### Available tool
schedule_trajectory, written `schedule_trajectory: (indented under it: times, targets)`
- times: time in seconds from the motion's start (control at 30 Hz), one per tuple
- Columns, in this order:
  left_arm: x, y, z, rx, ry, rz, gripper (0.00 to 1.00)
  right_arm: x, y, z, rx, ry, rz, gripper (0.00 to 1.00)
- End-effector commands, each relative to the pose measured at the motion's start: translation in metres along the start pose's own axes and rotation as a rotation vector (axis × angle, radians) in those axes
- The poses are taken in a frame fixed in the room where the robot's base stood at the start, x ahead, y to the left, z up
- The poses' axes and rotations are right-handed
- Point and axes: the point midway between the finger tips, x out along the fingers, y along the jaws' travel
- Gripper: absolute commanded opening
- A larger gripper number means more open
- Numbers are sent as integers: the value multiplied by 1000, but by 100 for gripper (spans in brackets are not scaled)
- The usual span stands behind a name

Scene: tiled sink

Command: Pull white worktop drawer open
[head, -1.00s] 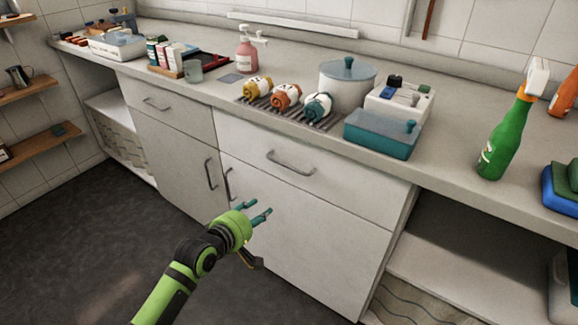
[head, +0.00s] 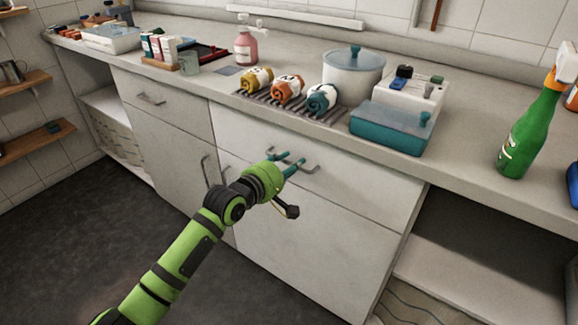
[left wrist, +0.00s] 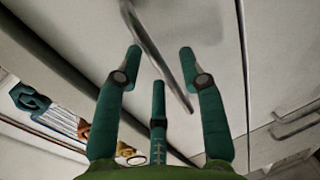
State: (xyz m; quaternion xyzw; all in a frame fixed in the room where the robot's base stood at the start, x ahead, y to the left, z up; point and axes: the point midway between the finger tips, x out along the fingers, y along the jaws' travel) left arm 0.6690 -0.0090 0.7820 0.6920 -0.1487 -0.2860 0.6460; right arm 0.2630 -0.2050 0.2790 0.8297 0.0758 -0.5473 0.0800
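The white worktop drawer (head: 365,186) is the wide upper front below the rolled towels; it looks shut. Its grey bar handle (head: 311,170) is partly hidden by my fingers. My left gripper (head: 286,162) is at this handle, its teal fingers pointing at the drawer front. In the left wrist view, the gripper (left wrist: 160,52) is open, its fingers spread. The handle (left wrist: 158,52) runs slantwise across the gap between the fingertips. I cannot tell whether any finger touches it. My right gripper is not in view.
Another drawer (head: 165,101) is to the left, with cupboard doors below. The dark floor (head: 75,222) in front is clear.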

Motion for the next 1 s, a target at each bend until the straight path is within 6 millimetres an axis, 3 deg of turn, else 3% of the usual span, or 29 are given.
schedule_trajectory:
  times: [0.13, 0.17, 0.23, 0.27, 0.57, 0.83, 1.0]
  targets:
    - [0, 0, 0, 0, 0, 0, 40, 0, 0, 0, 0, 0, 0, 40]
    - [0, 0, 0, 0, 0, 0, 36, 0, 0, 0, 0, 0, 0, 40]
    - [0, 0, 0, 0, 0, 0, 8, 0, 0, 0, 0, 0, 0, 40]
    - [0, 0, 0, 0, 0, 0, 0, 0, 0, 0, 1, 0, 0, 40]
    - [-2, 0, 0, 0, 0, -1, 0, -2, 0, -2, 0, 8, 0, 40]
    - [-26, -3, 0, -3, 1, -5, 0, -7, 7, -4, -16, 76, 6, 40]
    - [-51, -7, 0, -2, 2, -7, 0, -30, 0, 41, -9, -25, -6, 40]
